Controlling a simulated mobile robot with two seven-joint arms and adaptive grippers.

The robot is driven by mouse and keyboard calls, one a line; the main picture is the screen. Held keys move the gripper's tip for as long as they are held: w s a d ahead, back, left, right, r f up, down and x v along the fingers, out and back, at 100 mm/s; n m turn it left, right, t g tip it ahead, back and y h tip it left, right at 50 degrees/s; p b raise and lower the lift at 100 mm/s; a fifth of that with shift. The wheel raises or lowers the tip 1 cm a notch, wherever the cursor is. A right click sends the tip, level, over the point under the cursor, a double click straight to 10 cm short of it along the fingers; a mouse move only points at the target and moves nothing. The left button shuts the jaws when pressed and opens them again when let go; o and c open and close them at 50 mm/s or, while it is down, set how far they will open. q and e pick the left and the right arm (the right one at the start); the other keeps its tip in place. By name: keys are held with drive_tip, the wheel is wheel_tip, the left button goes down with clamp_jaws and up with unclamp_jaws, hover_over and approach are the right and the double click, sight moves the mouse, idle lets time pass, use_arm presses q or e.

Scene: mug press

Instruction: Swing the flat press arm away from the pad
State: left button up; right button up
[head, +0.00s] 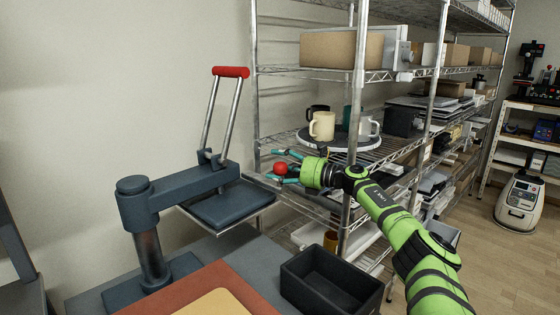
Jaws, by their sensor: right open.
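The flat press is dark blue-grey. Its post (150,250) stands at the left, and its press arm (185,190) reaches right from the top of the post to a flat square plate (232,204). Two metal rods rise from the arm to a red bar handle (231,72). What lies under the plate is mostly hidden, so I cannot make out the pad for sure. A red ball knob (281,168) shows to the right of the plate. My right gripper (278,166) is open, with its teal fingers on either side of the knob; contact is unclear. My left gripper is not in view.
A wire shelf rack (358,100) stands close behind my right gripper, with mugs on a round tray (338,139) and several boxes. An empty black bin (330,282) is in front. A red-brown board (150,296) with a tan top lies at the bottom.

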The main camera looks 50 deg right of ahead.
wheel_tip(320, 180, up, 10)
idle(0.5)
idle(0.6)
